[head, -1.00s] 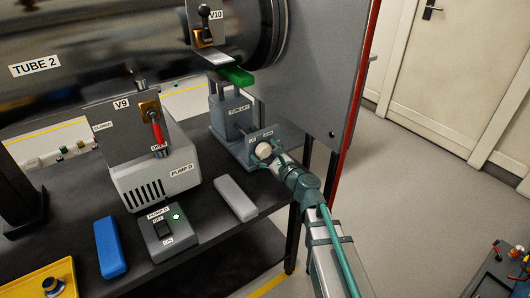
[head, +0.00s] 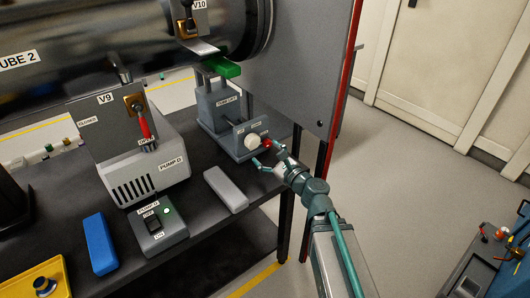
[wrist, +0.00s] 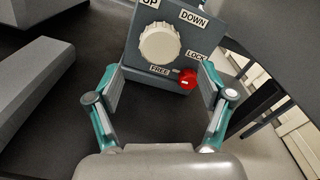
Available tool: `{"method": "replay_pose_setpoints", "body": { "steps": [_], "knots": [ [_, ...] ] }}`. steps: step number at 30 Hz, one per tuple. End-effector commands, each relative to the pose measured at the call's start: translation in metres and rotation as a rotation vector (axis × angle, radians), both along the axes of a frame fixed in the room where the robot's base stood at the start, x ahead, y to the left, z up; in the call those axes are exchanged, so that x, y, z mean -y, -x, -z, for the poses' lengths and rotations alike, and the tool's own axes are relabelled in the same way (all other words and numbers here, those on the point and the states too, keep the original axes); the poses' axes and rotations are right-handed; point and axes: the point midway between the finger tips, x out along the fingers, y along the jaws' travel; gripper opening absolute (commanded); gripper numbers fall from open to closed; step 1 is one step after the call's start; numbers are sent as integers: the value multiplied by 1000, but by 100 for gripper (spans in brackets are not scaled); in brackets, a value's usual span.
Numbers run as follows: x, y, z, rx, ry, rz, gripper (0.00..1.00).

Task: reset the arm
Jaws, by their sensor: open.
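My gripper (head: 264,166) is open and empty, just in front of the tube lift control box. In the wrist view my gripper (wrist: 160,88) has its two fingers spread wide, one on each side, with a gap between them. The box (wrist: 188,45) carries a white knob (wrist: 159,44) between UP and DOWN labels. A red knob (wrist: 188,79) sits at the lower right of its face, by the FREE and LOCK labels. The head view also shows the white knob (head: 252,141) and the red knob (head: 265,145). Both knobs are apart from the fingers.
The dark bench (head: 88,190) holds pump D (head: 150,178), a switch box (head: 160,233) with a green light, a grey block (head: 226,189), a blue block (head: 100,244) and a yellow tray (head: 20,277). A grey panel (head: 295,70) with a red edge stands behind my arm. Open floor lies right.

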Motion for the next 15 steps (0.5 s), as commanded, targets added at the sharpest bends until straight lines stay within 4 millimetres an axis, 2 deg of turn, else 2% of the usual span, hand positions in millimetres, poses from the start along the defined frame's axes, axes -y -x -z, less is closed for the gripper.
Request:
{"method": "replay_pose_setpoints", "body": {
  "steps": [8,11,15],
  "knots": [
    [3,-2,0,-2,1,-2,80],
    [14,-7,2,-7,7,-18,80],
    [43,-15,9,-32,21,-65,80]
  ]
}}
